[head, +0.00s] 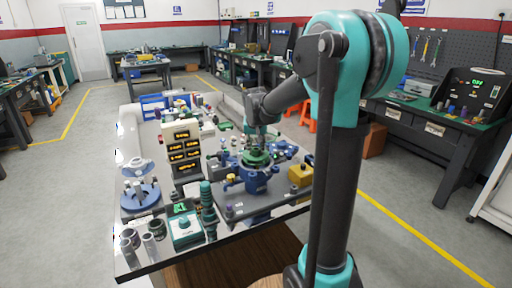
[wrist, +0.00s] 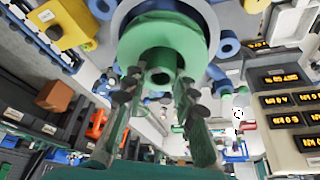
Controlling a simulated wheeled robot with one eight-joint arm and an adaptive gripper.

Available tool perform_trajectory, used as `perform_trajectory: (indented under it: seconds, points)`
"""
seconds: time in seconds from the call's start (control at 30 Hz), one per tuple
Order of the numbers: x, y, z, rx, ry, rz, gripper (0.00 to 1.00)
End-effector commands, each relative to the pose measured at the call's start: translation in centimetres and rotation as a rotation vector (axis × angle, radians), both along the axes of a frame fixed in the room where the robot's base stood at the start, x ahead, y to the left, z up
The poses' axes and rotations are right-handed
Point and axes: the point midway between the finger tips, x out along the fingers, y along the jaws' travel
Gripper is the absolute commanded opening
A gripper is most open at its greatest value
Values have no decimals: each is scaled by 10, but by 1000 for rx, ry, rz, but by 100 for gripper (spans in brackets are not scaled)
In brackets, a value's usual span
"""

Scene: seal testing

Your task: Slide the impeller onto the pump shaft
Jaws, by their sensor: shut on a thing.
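The green impeller (head: 256,158) is a round disc with a raised hub, over the blue pump body (head: 254,183) on the bench. In the wrist view the impeller (wrist: 160,52) fills the upper middle, with a blue-grey rim of the pump body behind it. My gripper (head: 256,146) is above the impeller, pointing down. In the wrist view my gripper (wrist: 157,88) has a finger on each side of the impeller's hub and is shut on it. The pump shaft is hidden behind the impeller, so I cannot tell how far the two are engaged.
The white bench (head: 150,262) is crowded. A display stack (head: 184,150) and a green cylinder (head: 208,203) stand left of the pump, and a yellow box (head: 300,174) stands close to its right. Blue fittings surround the pump body.

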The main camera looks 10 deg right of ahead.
Motion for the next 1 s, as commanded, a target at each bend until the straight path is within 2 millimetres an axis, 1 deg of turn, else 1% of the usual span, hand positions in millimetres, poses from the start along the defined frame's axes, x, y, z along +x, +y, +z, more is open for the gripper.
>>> perform_trajectory:
  seconds: [0.5,1.0]
  points:
    - [0,0,-15,0,-1,0,0]
    - [0,0,-18,0,-1,0,0]
